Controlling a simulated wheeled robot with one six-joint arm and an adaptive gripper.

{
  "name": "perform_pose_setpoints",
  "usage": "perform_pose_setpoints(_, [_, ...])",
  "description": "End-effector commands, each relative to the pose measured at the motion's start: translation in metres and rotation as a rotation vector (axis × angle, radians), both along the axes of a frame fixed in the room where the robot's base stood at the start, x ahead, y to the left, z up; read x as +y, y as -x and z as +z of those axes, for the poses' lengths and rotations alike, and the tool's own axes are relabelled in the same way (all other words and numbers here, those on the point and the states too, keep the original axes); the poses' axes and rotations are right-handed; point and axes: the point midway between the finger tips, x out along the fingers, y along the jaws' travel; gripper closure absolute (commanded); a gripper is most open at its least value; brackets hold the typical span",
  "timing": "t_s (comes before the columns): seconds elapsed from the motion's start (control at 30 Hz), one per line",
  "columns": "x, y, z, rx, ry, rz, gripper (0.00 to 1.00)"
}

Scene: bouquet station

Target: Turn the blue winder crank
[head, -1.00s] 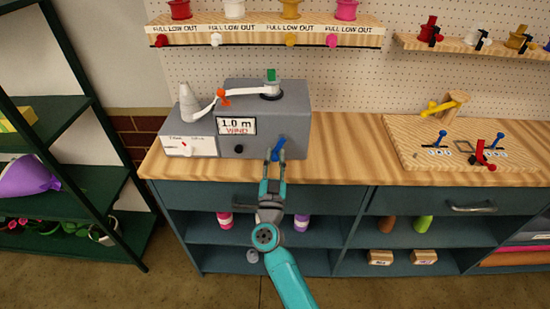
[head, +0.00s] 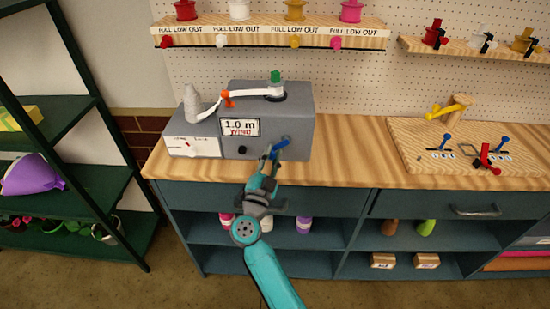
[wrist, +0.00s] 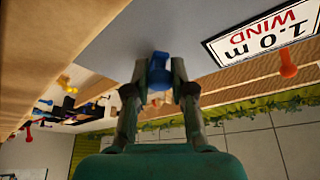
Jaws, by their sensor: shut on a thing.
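The grey winder box (head: 300,108) stands on the wooden counter, with a display reading 1.0 m WIND (head: 240,127). Its blue crank (head: 279,146) is on the front face, right of a black knob (head: 242,150). The crank handle slants up to the right. My gripper (head: 266,166) is at the front of the box, shut on the crank's handle. In the wrist view the blue crank (wrist: 158,72) sits between my two fingertips (wrist: 160,88), which hide part of it. White ribbon (head: 250,93) runs across the top of the box past an orange clip (head: 228,98).
A wooden board (head: 425,150) with blue and red levers lies to the right on the counter. A shelf of spools (head: 265,40) hangs above. A dark green rack (head: 85,185) stands at the left. Counter between box and board is clear.

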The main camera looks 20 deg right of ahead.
Motion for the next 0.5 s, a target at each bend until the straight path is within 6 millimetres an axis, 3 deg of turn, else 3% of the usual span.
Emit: perform_pose_setpoints(0.5, [0.008,-0.003,0.025,-0.158,-0.466,0.004,1.0])
